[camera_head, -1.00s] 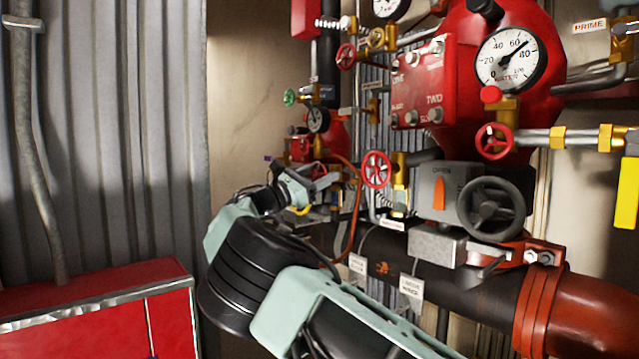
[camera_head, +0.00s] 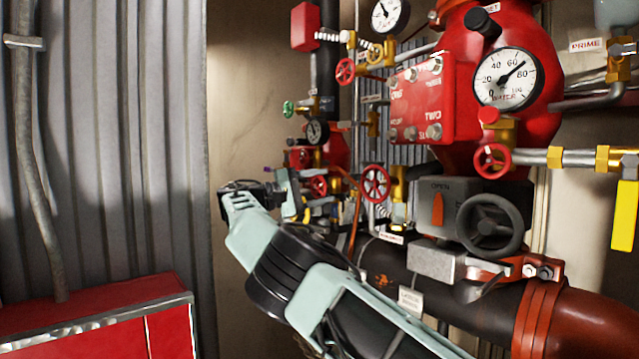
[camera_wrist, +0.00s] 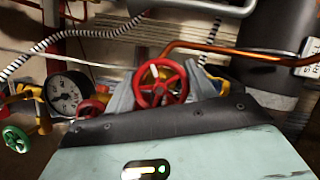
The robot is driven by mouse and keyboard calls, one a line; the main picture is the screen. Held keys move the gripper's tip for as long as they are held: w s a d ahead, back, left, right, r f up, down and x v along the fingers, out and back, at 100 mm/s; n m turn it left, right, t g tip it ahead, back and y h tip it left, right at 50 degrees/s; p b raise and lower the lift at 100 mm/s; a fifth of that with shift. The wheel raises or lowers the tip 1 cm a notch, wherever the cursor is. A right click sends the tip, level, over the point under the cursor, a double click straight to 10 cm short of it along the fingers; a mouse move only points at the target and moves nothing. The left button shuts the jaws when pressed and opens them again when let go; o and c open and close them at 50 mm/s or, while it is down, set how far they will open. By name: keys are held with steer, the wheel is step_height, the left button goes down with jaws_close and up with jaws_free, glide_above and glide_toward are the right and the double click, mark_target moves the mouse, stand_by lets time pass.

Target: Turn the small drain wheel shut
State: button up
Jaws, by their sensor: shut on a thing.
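A small red spoked handwheel (camera_wrist: 160,84) stands between the grey fingers of my gripper (camera_wrist: 161,90) in the wrist view. The fingers are shut on it, one at each side of its rim. In the head view my gripper (camera_head: 297,192) reaches into the pipework at the lower left of the red riser. A small red wheel (camera_head: 318,186) shows right beside the fingertips there. The exact contact is hidden in the head view. No label naming this wheel as the drain can be read.
A larger red wheel (camera_head: 375,183) is close to the right of my gripper, and a grey handwheel (camera_head: 490,226) is further right. A green wheel (camera_wrist: 16,139) and a gauge (camera_wrist: 66,94) are left of my fingers. An orange-copper pipe (camera_wrist: 240,50) runs close by on the right.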

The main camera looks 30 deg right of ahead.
steer(key=shift+m+y+p, duration=0.45)
steer(key=shift+m+y, duration=0.05)
steer(key=shift+m, duration=0.6)
steer(key=shift+f, duration=0.1)
steer(key=o, duration=1)
